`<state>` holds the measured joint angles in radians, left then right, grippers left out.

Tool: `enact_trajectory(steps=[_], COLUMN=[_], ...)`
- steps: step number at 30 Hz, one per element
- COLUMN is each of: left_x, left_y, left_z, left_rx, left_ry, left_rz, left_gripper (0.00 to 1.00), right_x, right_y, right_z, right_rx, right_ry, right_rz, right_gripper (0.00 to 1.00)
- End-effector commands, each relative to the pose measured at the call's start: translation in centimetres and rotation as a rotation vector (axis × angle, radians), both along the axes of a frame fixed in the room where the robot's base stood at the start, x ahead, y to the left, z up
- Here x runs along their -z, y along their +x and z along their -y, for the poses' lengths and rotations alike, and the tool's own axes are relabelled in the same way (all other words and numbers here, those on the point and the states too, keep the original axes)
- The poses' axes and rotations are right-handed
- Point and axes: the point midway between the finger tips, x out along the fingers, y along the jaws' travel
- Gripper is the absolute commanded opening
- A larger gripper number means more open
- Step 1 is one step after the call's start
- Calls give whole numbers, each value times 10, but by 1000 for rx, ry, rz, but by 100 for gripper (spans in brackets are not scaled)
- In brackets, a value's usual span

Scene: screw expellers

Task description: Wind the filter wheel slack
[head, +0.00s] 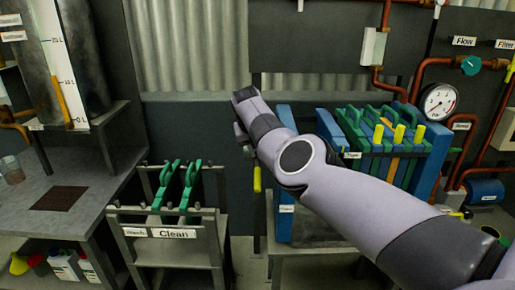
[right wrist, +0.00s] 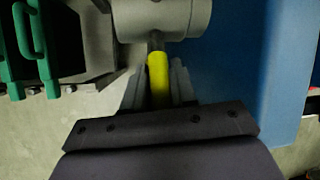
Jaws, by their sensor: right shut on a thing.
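The filter press has a blue end plate (head: 283,160) with several green-handled plates (head: 405,125) behind it. In the right wrist view, a grey round hub (right wrist: 165,18) stands beside the blue plate (right wrist: 225,80), with a yellow handle (right wrist: 158,75) extending from it. My right gripper (right wrist: 158,88) is shut around this handle, one finger on each side. In the head view, my right arm reaches in from the right and hides the hub and most of the gripper. A yellow handle (head: 257,179) hangs below the wrist there; I cannot tell if it is the held one. My left gripper is out of view.
A rack labelled Clean (head: 174,233) holds green-handled plates (head: 187,187) to the left. A bench (head: 100,180) stands at the far left. A pressure gauge (head: 439,101), copper pipes and a teal valve (head: 470,65) are on the right wall.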

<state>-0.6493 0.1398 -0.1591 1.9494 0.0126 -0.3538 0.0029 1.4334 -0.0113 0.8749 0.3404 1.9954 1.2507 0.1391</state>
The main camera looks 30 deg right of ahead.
Motion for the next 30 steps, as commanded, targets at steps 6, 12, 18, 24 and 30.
enact_trajectory(steps=[6,12,18,24,30], left_x=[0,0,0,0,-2], left_y=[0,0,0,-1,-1], left_z=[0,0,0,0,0], left_rx=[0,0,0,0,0], left_ry=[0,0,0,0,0], left_rz=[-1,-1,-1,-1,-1], left_gripper=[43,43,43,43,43], right_x=[-2,-1,-1,-8,-21], right_y=[1,1,0,-1,-6], right_z=[0,0,0,-3,-8], right_rx=[0,1,0,0,1], right_ry=[-1,-1,-1,-2,-1], right_rz=[6,4,3,4,5], right_gripper=[0,47,47,47,47])
